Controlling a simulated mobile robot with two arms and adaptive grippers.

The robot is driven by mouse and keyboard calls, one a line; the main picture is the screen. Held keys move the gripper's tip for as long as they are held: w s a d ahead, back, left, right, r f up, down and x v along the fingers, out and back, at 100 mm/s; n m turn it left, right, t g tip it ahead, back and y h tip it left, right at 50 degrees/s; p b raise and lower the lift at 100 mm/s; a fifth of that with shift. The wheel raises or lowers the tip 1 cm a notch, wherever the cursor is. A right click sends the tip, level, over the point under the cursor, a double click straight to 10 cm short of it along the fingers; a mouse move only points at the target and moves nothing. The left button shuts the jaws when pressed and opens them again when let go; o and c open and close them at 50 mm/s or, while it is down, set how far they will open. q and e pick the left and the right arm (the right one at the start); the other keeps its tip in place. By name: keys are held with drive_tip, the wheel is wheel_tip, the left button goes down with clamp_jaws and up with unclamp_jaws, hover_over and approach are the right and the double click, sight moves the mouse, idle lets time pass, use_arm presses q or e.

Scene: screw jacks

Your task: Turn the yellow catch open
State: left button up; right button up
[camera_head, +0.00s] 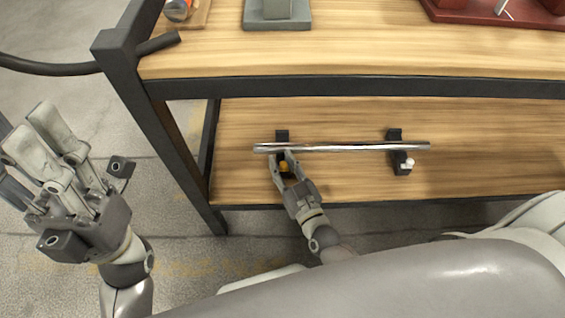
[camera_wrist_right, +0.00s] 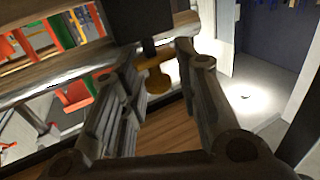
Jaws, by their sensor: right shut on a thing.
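The yellow catch (camera_head: 285,166) sits on the left dark bracket (camera_head: 282,135) of a shiny metal bar (camera_head: 340,147) on the lower shelf. In the right wrist view the yellow catch (camera_wrist_right: 157,77) shows below a dark block, between my two fingers. My right gripper (camera_head: 281,165) is shut on it; the fingers hide part of the catch and bracket. My left gripper (camera_head: 30,125) is at the far left, away from the shelf, its fingers apart and empty.
The right dark bracket (camera_head: 399,150) holds the bar's other end and has a white knob (camera_head: 408,163). The upper shelf's dark front edge (camera_head: 350,87) runs above. A dark shelf post (camera_head: 170,150) stands between my grippers. Bare lower shelf (camera_head: 480,150) lies to the right.

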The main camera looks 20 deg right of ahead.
drive_tip(key=o, duration=0.8)
drive_tip(key=shift+d, duration=0.25)
drive_tip(key=shift+c, duration=0.2)
drive_tip(key=shift+s, duration=0.1)
drive_tip(key=shift+s, duration=0.3)
drive_tip(key=s+d, duration=0.1)
drive_tip(key=s, duration=1)
drive_tip(key=shift+d, duration=0.2)
drive_tip(key=shift+s, duration=0.15)
